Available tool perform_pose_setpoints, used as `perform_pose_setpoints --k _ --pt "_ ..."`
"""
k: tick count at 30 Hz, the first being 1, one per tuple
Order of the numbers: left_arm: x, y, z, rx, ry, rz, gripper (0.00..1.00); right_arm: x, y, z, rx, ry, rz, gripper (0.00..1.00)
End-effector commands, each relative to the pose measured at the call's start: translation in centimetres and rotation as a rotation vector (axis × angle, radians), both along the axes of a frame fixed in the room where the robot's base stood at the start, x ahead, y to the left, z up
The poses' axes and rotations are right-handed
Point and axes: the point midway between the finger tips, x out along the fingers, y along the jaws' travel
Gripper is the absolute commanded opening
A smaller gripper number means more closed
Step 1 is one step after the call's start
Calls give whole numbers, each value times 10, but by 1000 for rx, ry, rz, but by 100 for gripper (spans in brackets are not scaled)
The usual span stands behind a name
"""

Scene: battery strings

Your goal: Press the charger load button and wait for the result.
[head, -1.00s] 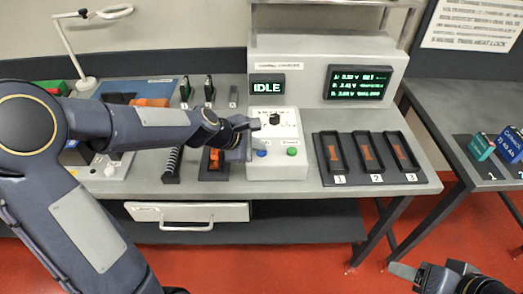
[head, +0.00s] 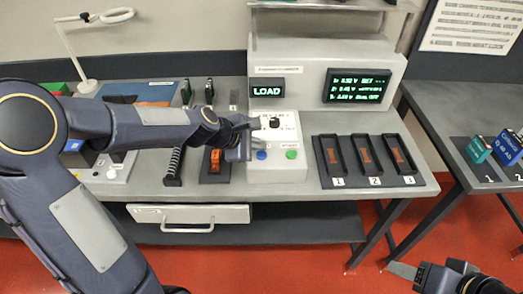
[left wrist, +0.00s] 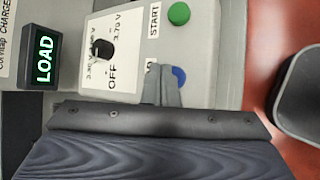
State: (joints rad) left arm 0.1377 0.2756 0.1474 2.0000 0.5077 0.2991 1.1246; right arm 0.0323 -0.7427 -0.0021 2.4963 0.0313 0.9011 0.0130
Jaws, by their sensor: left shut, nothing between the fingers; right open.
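The charger control box (head: 279,174) has a black knob (head: 274,122), a blue button (head: 261,155) and a green button (head: 291,154). The small display (head: 267,91) above it reads LOAD. My left gripper (head: 247,150) is shut and empty, just left of the blue button. In the left wrist view its fingertips (left wrist: 168,72) are beside the blue button (left wrist: 179,76) and hide part of a label; I cannot tell if they touch. The green button (left wrist: 179,13) is labelled START. My right gripper (head: 405,271) is open and empty, low at the right.
A larger screen (head: 358,86) shows three lines of green readings. Three numbered black trays (head: 331,181) with orange inside lie right of the box. Batteries (head: 476,150) stand on the side table (head: 440,118). A drawer (head: 175,214) sits below the bench's front edge.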

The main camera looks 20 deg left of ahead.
Motion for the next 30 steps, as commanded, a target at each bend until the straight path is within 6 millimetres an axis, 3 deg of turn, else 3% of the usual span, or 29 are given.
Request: perform_pose_setpoints --k 8,24,30 --pt "0 0 1 0 -1 1 0 0 0 1 0 0 0 54" --pt "0 0 50 -1 -1 0 0 0 0 48 0 0 0 54" --pt "0 0 50 -1 -1 0 0 0 0 48 0 0 0 54"
